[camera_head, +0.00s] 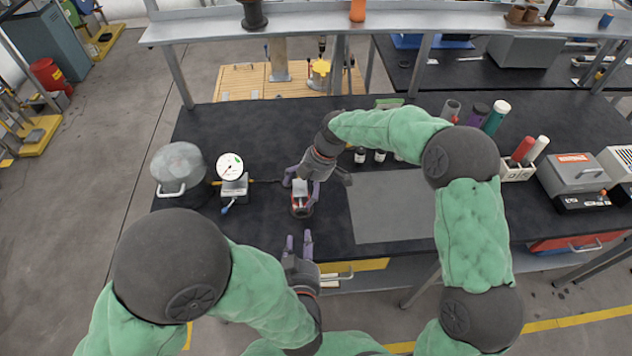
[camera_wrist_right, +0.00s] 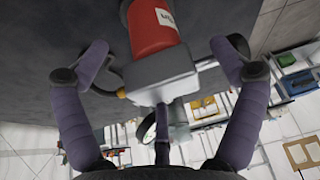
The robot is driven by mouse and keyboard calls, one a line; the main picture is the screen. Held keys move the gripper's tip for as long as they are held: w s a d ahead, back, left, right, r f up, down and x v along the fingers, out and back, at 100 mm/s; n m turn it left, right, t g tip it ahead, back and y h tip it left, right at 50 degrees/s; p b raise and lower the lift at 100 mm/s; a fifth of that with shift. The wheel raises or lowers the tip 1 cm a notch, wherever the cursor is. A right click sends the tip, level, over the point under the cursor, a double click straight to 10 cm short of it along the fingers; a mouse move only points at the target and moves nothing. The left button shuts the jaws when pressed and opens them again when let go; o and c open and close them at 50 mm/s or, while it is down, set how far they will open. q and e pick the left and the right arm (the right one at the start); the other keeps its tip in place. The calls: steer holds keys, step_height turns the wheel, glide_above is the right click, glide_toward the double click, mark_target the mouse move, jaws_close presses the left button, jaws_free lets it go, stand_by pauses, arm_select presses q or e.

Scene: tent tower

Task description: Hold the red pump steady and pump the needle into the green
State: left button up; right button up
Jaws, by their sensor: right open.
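The red pump (camera_head: 301,209) stands upright near the front edge of the dark bench, with a grey head on top. The right wrist view shows its red body (camera_wrist_right: 152,28) and grey head upside down. My right gripper (camera_head: 301,187) is open, its two fingers on either side of the pump's head with gaps showing. My left gripper (camera_head: 298,242) is just in front of the pump, at the bench edge, fingers apart and empty. The pressure gauge (camera_head: 230,166) has a white round dial and stands left of the pump; its needle is too small to read surely.
A grey rounded tank (camera_head: 178,168) with a handle stands left of the gauge. A grey mat (camera_head: 393,215) lies right of the pump. Small dark bottles (camera_head: 379,156) stand behind my right wrist, and coloured cylinders (camera_head: 495,117) stand at the back right.

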steer(key=shift+x, duration=0.8)
steer(key=c, duration=1.7)
steer(key=shift+s+f, duration=0.15)
